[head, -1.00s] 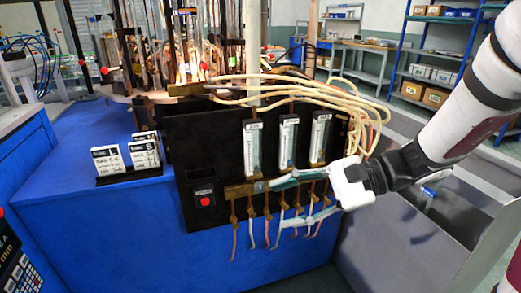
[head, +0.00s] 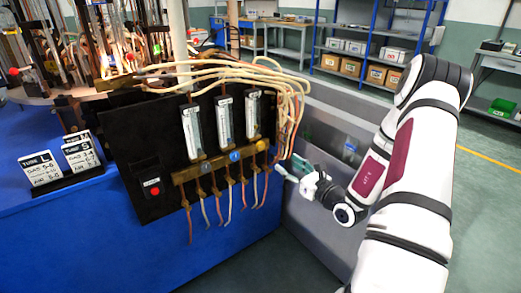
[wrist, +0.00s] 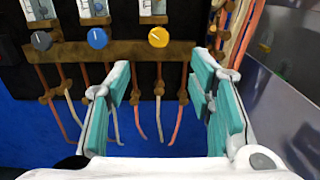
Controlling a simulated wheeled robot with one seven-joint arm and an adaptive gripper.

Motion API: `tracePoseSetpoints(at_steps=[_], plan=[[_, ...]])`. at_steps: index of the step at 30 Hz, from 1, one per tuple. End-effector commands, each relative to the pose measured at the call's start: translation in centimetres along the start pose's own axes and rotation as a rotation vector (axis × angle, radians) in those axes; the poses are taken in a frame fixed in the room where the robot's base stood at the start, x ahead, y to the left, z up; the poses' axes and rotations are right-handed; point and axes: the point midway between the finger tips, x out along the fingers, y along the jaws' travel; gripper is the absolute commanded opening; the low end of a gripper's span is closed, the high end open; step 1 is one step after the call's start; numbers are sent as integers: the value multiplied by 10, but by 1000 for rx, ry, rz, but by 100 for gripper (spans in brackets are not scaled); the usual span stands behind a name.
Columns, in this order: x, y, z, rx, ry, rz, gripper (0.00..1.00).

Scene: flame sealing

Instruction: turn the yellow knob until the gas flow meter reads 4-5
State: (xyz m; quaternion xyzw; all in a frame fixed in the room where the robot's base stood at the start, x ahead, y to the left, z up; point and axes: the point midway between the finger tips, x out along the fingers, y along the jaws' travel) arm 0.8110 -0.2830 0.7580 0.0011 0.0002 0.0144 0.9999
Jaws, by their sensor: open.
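The yellow knob (wrist: 158,37) is on the brown manifold, right of the blue knob (wrist: 98,38) and the grey knob (wrist: 41,41). In the head view the yellow knob (head: 262,145) is below the rightmost flow meter (head: 254,115). The meter readings are too small to read. My gripper (head: 291,169) is open and empty, to the right of and a little below the yellow knob in the head view. In the wrist view its teal-padded fingers (wrist: 164,85) are spread wide, with the yellow knob beyond them, between their directions and apart from them.
Hoses hang below the manifold (head: 215,163), and pale tubes loop above the black panel (head: 135,130). A red button (head: 155,191) is at the panel's lower left. Label cards (head: 82,155) stand on the blue bench. A grey metal wall (head: 335,130) is at the right.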

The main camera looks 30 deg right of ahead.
Motion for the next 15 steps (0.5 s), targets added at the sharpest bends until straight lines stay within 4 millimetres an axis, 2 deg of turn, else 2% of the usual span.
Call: tracePoseSetpoints(at_steps=[5, 15], plan=[[24, 2, 0, -3, -2, 6, 49], [90, 3, 0, -3, -2, 7, 49]])
